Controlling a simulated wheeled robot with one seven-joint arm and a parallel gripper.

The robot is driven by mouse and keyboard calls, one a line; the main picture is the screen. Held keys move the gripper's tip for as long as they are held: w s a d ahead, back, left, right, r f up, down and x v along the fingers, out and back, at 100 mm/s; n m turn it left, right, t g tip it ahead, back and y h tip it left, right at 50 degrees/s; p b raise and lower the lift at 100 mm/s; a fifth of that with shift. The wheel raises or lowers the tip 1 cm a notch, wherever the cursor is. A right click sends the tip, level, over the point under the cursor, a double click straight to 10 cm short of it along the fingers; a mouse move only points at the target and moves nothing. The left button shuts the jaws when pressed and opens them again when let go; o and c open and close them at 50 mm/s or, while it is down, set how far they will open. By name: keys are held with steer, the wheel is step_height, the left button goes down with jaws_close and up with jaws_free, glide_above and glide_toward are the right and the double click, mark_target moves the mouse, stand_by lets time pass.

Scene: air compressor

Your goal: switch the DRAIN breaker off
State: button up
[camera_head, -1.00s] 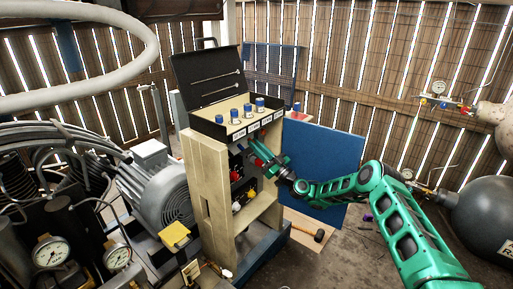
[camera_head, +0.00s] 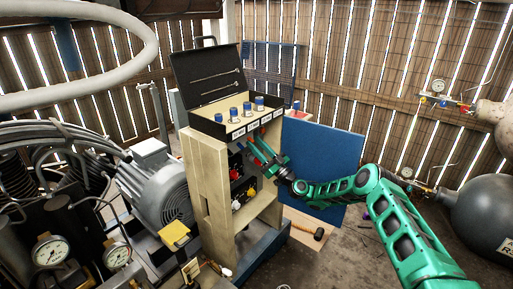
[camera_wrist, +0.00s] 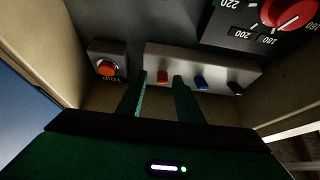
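A pale strip with a row of small breaker switches (camera_wrist: 201,85) shows in the wrist view: one red (camera_wrist: 162,77), one blue, one black. Their labels cannot be read, so I cannot tell which is DRAIN. My gripper (camera_wrist: 160,80) is open, its two fingers apart and nothing between them that I can see held. The red switch appears in the gap between the fingertips, the blue one just right of the right fingertip. Whether a finger touches a switch is unclear. In the head view my gripper (camera_head: 262,152) reaches into the open front of the wooden cabinet (camera_head: 210,190).
Left of the strip is a grey box with an orange button (camera_wrist: 106,68). Above right is a red dial (camera_wrist: 290,10) with a number scale. Cabinet side walls stand close on both sides. A tray with blue-capped jars (camera_head: 247,110) sits on top.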

steer(key=v, duration=1)
steer(key=shift+s+d+f, duration=0.15)
steer(key=shift+d+f, duration=0.1)
steer(key=shift+d, duration=0.05)
